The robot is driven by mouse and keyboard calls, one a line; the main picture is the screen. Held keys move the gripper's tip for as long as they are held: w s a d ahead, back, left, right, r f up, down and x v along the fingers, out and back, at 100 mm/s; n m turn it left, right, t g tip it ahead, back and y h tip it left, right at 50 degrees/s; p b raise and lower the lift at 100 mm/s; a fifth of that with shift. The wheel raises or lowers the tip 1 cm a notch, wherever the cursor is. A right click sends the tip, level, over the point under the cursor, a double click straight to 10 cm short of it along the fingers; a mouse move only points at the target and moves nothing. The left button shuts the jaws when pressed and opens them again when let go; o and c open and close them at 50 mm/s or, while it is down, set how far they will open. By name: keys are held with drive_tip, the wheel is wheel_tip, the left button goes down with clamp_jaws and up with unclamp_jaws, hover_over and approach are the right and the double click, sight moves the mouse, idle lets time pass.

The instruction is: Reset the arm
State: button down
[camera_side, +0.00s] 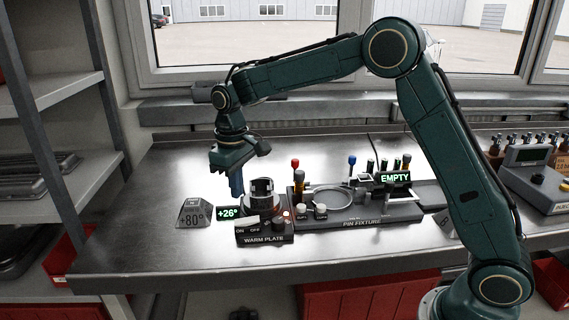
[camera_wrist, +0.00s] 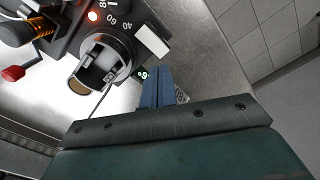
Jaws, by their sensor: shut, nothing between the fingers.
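My gripper (camera_side: 237,192) is shut and empty. Its blue fingers point down over the bench, just left of the warm plate (camera_side: 265,239). In the wrist view the two fingers (camera_wrist: 158,80) lie together with nothing between them. A dark, hollow cylindrical part that looks like a piston (camera_side: 262,190) stands on the warm plate; it also shows in the wrist view (camera_wrist: 98,62). The fingers look apart from it. My arm reaches over the bench from the right with its elbow high.
A small display (camera_side: 228,212) reads +26°, beside a sign (camera_side: 194,213) marked +80°. The pin fixture (camera_side: 362,222), its display reading EMPTY (camera_side: 395,178), stands right of the plate with upright coloured-handled tools. Shelves (camera_side: 60,115) stand left; the bench's front left is clear.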

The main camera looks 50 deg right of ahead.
drive_tip(key=s+d+r+m+t, duration=0.1)
drive_tip(key=s+d+r+t, duration=0.25)
drive_tip(key=s+r, duration=1)
drive_tip(key=s+d+f+m+t, duration=0.1)
drive_tip(key=s+f, duration=0.1)
drive_tip(key=s, duration=0.7)
drive_tip(key=s+d+f+m+t, duration=0.1)
drive_tip(key=s+d+f, duration=0.1)
drive_tip(key=s, duration=0.8)
drive_tip(key=shift+s+d, duration=0.15)
